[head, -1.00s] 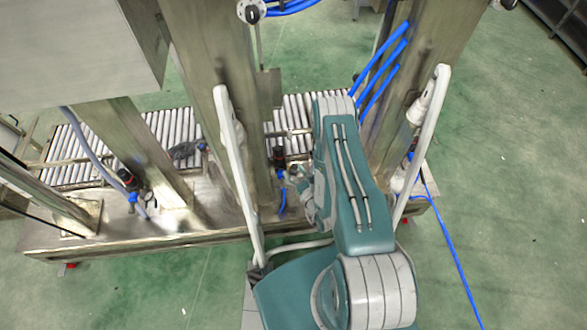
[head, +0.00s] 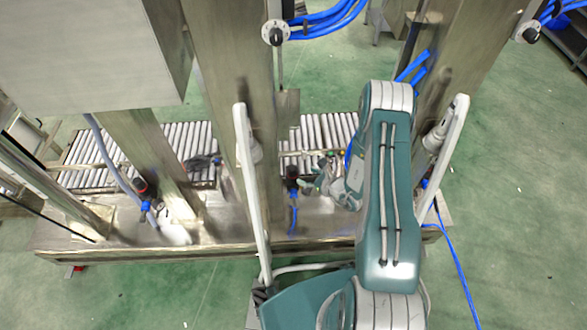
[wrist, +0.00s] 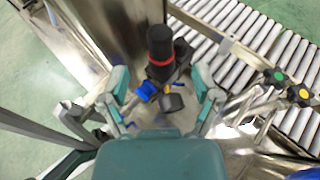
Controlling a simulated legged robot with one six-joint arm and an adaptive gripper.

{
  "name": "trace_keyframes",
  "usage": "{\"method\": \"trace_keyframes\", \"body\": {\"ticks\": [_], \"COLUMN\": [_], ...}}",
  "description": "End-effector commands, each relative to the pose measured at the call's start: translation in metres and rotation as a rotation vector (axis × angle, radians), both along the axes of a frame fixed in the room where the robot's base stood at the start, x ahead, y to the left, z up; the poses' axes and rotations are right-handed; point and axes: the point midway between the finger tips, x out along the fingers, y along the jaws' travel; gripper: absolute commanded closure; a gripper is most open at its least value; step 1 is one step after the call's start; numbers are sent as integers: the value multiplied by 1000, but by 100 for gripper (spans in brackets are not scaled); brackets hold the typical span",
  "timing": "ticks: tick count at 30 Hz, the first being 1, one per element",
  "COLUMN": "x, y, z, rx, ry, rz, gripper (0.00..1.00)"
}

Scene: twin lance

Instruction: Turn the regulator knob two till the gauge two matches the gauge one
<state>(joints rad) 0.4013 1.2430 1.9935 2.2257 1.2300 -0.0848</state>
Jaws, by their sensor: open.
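A regulator with a black knob (wrist: 160,43) and a red ring stands upright ahead of my gripper in the wrist view. A small round dark gauge (wrist: 172,102) and a blue fitting (wrist: 146,92) sit below the knob. The gauge face cannot be read. My gripper (wrist: 161,80) is open, with one finger on each side of the regulator in the picture and no clear contact. In the head view this regulator (head: 292,173) stands just left of my gripper (head: 322,178). Another regulator (head: 142,188) stands further left. Its gauge reading cannot be made out. No number labels are legible.
Metal posts (head: 235,130) rise beside the regulators. A roller conveyor (head: 325,135) runs behind them. Two small knobs, green (wrist: 275,76) and yellow (wrist: 299,94), sit at right in the wrist view. Blue hoses (head: 330,18) hang at the top. Green floor is open at right.

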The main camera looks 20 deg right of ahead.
Motion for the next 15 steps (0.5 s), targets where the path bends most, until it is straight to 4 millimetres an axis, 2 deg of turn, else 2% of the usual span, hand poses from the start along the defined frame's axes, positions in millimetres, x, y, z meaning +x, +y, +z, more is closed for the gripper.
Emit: {"method": "trace_keyframes", "body": {"ticks": [9,15], "x": [45,58], "y": [28,35], "z": [-22,-28], "rx": [-1,2], "ry": [-2,-1], "rz": [2,0], "gripper": [20,20]}}
